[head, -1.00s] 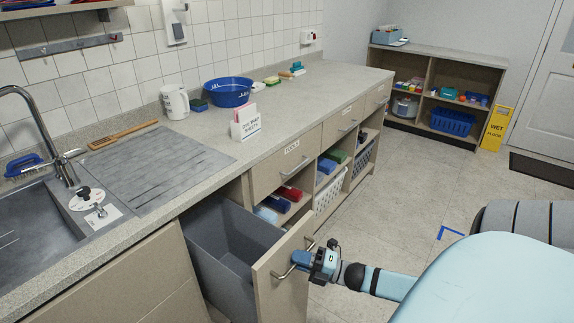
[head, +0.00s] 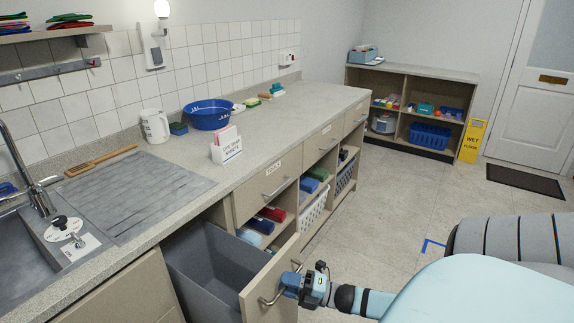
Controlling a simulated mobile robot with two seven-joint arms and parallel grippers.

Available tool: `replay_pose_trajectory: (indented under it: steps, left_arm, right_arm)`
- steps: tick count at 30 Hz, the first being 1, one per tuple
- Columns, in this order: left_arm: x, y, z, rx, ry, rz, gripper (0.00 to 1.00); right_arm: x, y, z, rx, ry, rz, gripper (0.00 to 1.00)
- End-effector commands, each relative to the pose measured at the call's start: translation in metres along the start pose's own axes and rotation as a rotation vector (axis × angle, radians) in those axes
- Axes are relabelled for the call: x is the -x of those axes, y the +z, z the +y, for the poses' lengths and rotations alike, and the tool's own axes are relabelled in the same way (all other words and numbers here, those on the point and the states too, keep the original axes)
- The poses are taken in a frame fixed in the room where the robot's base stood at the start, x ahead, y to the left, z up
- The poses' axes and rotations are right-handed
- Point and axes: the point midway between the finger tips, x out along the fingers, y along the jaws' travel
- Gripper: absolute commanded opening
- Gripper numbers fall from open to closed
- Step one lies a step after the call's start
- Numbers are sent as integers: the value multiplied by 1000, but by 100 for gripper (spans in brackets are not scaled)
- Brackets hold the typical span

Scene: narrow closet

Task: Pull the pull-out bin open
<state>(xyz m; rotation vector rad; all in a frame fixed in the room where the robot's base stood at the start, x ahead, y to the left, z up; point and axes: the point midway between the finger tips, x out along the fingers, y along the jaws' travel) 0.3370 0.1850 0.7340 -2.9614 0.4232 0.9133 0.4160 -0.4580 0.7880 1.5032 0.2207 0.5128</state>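The pull-out bin is a grey tub (head: 205,262) behind a beige front panel (head: 262,303) and stands well out from the cabinet under the counter. Its inside shows empty as far as I can see. A metal bar handle (head: 266,299) is on the outer face of the panel. My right gripper (head: 284,286), blue and dark, is at the handle from the right, with its fingers closed around the bar. The fingertips are small and partly hidden. My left gripper is out of view.
The counter (head: 240,155) with its sink (head: 25,265) runs along the left. A drawer labelled "TOOLS" (head: 265,190) and open shelves with a white basket (head: 313,208) lie beyond the bin. The floor (head: 385,205) to the right is clear; a yellow wet-floor sign (head: 471,141) stands farther back.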

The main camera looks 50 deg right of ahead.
Motion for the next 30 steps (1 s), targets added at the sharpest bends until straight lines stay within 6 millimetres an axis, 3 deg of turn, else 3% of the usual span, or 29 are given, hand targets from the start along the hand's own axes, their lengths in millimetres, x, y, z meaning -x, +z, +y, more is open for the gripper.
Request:
replay_pose_trajectory:
  steps: [5, 12, 18, 24, 30]
  left_arm:
    - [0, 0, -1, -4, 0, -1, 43]
    - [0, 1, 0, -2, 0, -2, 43]
    - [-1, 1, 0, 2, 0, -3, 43]
    - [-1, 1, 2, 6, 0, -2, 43]
    - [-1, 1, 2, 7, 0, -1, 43]
  right_arm:
    - [26, -1, -1, -1, -5, -1, 37]
    - [83, 0, -1, -2, -5, -2, 37]
    - [118, -1, -1, -2, -2, -1, 37]
    - [134, 0, 0, 0, -1, 0, 37]
    - [136, 0, 0, 0, -1, 0, 37]
